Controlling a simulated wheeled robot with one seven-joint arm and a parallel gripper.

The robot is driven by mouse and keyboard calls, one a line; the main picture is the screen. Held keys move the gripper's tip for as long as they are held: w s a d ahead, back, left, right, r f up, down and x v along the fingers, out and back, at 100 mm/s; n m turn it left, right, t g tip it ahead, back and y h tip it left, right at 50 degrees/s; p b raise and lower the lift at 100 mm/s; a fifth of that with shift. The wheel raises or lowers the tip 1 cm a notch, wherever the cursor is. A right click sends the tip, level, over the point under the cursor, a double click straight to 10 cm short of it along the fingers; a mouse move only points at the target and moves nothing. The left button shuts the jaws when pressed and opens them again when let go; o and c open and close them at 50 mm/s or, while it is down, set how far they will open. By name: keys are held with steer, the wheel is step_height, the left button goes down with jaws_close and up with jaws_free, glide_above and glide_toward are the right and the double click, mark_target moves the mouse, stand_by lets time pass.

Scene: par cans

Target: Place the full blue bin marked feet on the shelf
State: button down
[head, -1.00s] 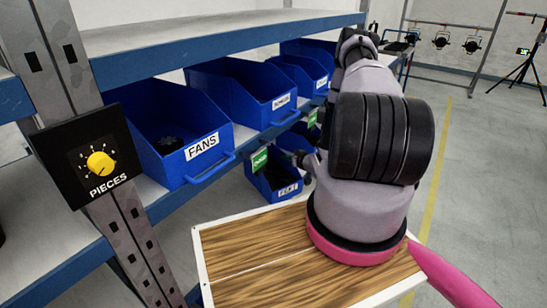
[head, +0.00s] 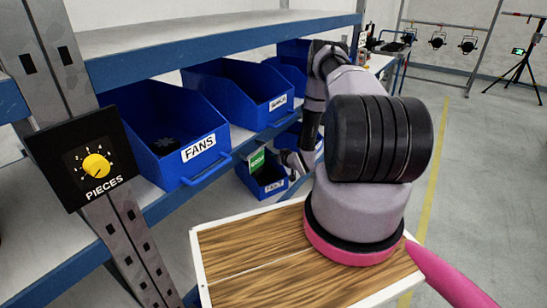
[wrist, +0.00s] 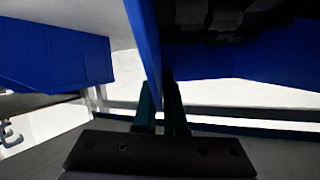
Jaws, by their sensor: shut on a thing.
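The blue bin marked FEET (head: 256,186) has a green card above its rim and dark pieces inside. In the head view it hangs below the row of shelf bins, beyond the wooden top. My gripper (head: 288,160) is at its right rim. In the wrist view, my gripper's fingers (wrist: 160,118) are closed on a thin blue wall of the bin (wrist: 146,45), with dark pieces to the right of it. The shelf (head: 160,203) is on the left and carries other blue bins. The bin's underside is hidden.
On the shelf stand the FANS bin (head: 160,130), another labelled blue bin (head: 240,95) and more behind. An upper shelf board (head: 200,38) runs above them. A PIECES dial (head: 92,165) is on the upright. The wooden top (head: 260,262) is bare; open floor lies right.

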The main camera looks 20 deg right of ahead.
steer(key=c, duration=1)
jaws_free()
steer(key=v, duration=1.2)
steer(key=shift+s, duration=0.1)
